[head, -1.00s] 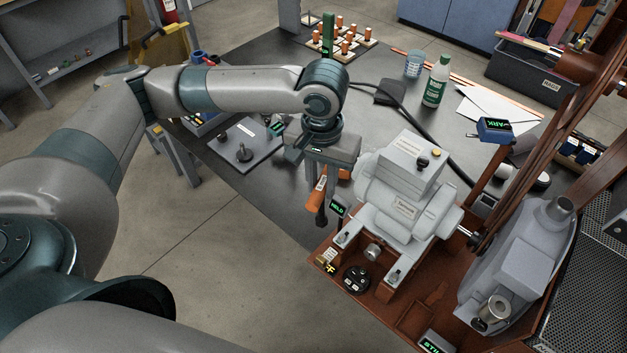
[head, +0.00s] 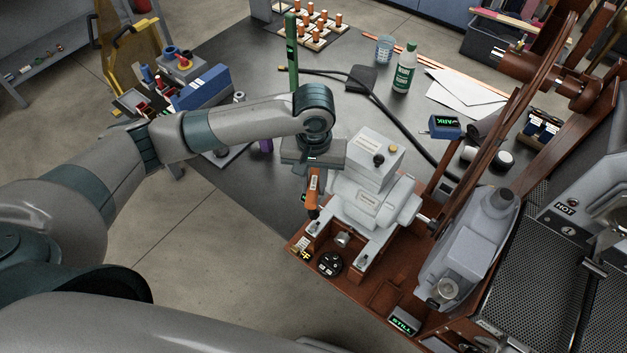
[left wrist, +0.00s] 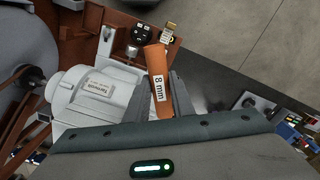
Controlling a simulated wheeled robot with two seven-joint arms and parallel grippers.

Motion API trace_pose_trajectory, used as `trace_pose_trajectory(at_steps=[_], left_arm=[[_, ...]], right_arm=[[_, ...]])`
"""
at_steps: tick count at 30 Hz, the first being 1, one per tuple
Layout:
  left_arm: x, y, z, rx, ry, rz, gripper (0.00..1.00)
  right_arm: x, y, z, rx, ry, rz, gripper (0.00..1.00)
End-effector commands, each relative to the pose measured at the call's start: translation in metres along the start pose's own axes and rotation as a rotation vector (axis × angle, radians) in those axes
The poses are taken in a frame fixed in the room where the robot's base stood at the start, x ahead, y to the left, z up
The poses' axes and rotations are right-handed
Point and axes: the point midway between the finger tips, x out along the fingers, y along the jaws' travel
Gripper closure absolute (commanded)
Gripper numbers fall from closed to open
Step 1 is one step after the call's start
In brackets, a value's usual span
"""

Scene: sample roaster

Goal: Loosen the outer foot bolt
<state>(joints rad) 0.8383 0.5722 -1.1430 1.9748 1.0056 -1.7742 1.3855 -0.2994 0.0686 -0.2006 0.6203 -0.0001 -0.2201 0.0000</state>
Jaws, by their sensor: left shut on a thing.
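My left gripper (head: 314,172) is shut on an orange-handled tool marked "8 mm" (head: 313,190), which points down. In the left wrist view the tool (left wrist: 158,76) sits between the two grey fingers (left wrist: 164,100). The pale grey motor (head: 366,197) stands on a brown base to the right of the gripper. Its near feet show small bolts: one on the left foot (head: 314,228) and one on the right foot (head: 362,261). The tool's lower end is close to the left foot; I cannot tell whether it touches the bolt. My right gripper is not in view.
A round black dial (head: 331,263) and a silver knob (head: 342,240) sit near the feet. A brown frame and belt (head: 490,130) rise at the right. A bottle (head: 404,68), a cup (head: 384,48) and papers (head: 465,92) stand farther back on the dark table.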

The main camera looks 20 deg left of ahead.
Motion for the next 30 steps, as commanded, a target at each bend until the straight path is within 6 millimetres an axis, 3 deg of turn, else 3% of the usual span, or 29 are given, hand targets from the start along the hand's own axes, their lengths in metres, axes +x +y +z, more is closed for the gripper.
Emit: trace_pose_trajectory(at_steps=[7, 15, 30], left_arm=[[0.004, 0.0, 0.0, 0.0, -0.001, 0.001, 1.0], [0.023, 0.0, 0.001, -0.001, -0.002, 0.0, 1.0], [0.047, 0.0, 0.0, 0.0, 0.0, 0.001, 1.0]], right_arm=[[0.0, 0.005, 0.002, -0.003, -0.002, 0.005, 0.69], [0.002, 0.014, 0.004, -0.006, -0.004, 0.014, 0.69], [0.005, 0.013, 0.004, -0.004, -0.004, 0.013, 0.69]])
